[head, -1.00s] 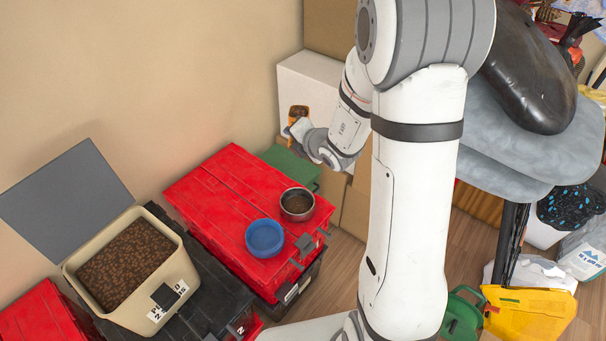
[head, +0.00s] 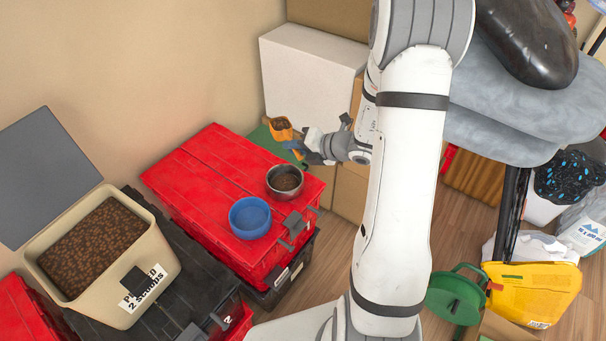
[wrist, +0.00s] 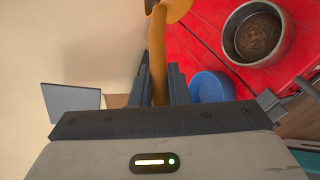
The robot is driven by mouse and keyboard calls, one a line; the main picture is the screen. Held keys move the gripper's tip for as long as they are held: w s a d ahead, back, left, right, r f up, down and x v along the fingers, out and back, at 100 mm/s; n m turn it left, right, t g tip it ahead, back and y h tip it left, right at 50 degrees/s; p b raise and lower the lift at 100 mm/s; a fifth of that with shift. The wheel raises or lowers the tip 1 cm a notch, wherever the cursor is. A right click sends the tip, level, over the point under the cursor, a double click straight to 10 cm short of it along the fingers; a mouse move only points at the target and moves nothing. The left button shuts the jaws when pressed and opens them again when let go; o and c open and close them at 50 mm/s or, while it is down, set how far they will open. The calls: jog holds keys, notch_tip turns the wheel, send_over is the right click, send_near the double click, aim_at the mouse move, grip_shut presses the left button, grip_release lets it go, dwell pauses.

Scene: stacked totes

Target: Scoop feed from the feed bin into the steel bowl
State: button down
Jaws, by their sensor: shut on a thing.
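My gripper (head: 303,148) is shut on the orange scoop (head: 281,130). In the head view the scoop is just behind and above the steel bowl (head: 285,183), with brown feed showing in its cup. In the wrist view the scoop's handle (wrist: 158,60) runs up from between the fingers (wrist: 162,82), and its cup is mostly cut off at the top edge. The steel bowl (wrist: 258,35) holds some brown feed and sits on the red tote lid. The beige feed bin (head: 128,275) stands open at the left, well filled with brown feed.
A blue bowl (head: 250,218) sits beside the steel bowl on the red tote (head: 205,165). The bin's grey lid (head: 48,180) stands open against the wall. Cardboard boxes and a white box (head: 310,80) stand behind. A green reel (head: 456,297) is on the floor at right.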

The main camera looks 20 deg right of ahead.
jog(key=d+f+m+t+y+b, duration=0.2)
jog(key=f+m+t+y+b, duration=0.1)
jog(key=f+m, duration=0.3)
jog(key=s+d+f+m+t+y+b, duration=0.1)
jog(key=d+f+m+t+y+b, duration=0.1)
jog(key=f+m+t+y+b, duration=0.1)
notch_tip(320, 180, down, 4)
jog(key=m+t+b, duration=0.1)
jog(key=m+b, duration=0.1)
jog(key=shift+s+d+r+m+y, duration=0.25)
jog(key=shift+s+d+m+y, duration=0.05)
jog(key=shift+d+m+y, duration=0.1)
dwell(0.4)
dwell(0.6)
